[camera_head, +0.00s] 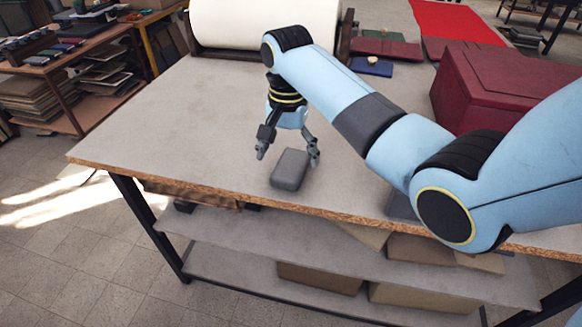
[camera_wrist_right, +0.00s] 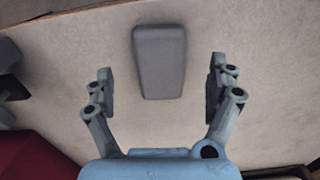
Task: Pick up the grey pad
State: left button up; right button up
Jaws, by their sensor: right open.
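The grey pad (camera_head: 290,169) is a small rounded block lying flat on the worktable near its front edge. It also shows in the right wrist view (camera_wrist_right: 160,62), lying ahead of and between the lines of the two fingers. My right gripper (camera_head: 288,156) is open and empty, with its fingers spread to either side of the pad's far end. In the right wrist view my right gripper (camera_wrist_right: 162,82) shows a gap on both sides of the pad. Whether the fingertips are at the pad's height is hard to tell. My left gripper is not in view.
The worktable (camera_head: 170,130) is bare to the left of the pad. A large white roll (camera_head: 262,22) stands at the back. A dark red box (camera_head: 505,85) sits at the right behind my arm. Red and blue covers (camera_head: 372,66) lie at the back.

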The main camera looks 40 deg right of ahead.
aim_at(289, 166)
jog(key=f, duration=0.5)
jog(key=shift+w+d+f, duration=0.1)
jog(key=shift+w+d, duration=0.25)
jog(key=shift+d, duration=0.05)
jog(key=shift+c, duration=0.4)
jog(key=c, duration=1.6)
jog(key=shift+r, duration=0.65)
notch_tip(289, 166, up, 3)
jog(key=shift+r, duration=0.1)
jog(key=s+r, duration=0.2)
jog(key=s, duration=0.2)
jog(key=s+d+r, duration=0.1)
jog(key=s+r, duration=0.1)
jog(key=s, duration=0.1)
jog(key=s+r, duration=0.2)
jog(key=s, duration=0.2)
jog(key=shift+s+d+r, duration=0.3)
jog(key=shift+s+d, duration=0.05)
